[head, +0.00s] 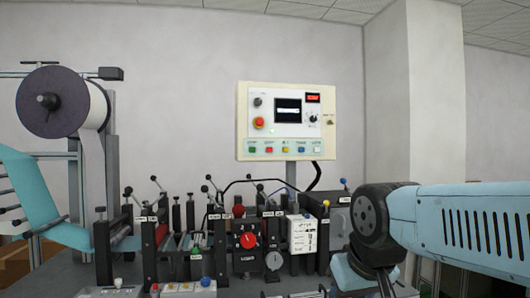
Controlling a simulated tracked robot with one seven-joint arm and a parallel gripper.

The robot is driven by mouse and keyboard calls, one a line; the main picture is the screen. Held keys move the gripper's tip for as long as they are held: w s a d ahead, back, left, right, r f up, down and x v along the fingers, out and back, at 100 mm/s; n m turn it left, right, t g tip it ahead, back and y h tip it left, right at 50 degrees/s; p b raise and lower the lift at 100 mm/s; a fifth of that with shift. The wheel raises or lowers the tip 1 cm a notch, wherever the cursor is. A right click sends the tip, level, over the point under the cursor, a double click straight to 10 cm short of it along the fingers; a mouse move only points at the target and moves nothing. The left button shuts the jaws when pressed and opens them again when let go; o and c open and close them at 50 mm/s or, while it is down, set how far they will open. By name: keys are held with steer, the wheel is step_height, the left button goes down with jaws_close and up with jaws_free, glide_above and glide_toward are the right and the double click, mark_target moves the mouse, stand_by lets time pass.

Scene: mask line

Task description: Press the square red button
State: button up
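A cream control panel (242,105) stands on a post behind the machine. Along its lower edge runs a row of small square buttons. The square red button (269,150) is second from the left, between a green button (253,150) and a yellowish one (285,150). A round red mushroom button (258,122) sits higher on the panel's left side. My blue arm reaches in from the right and bends down at a dark joint, right of and below the panel. My gripper is not in view; nothing of mine covers the buttons.
The mask machine, with upright posts, black-knobbed levers and a red dial (248,240), fills the space below the panel. A large material roll (62,102) stands at the left. A wall column (435,100) is at the right. The space before the panel looks clear.

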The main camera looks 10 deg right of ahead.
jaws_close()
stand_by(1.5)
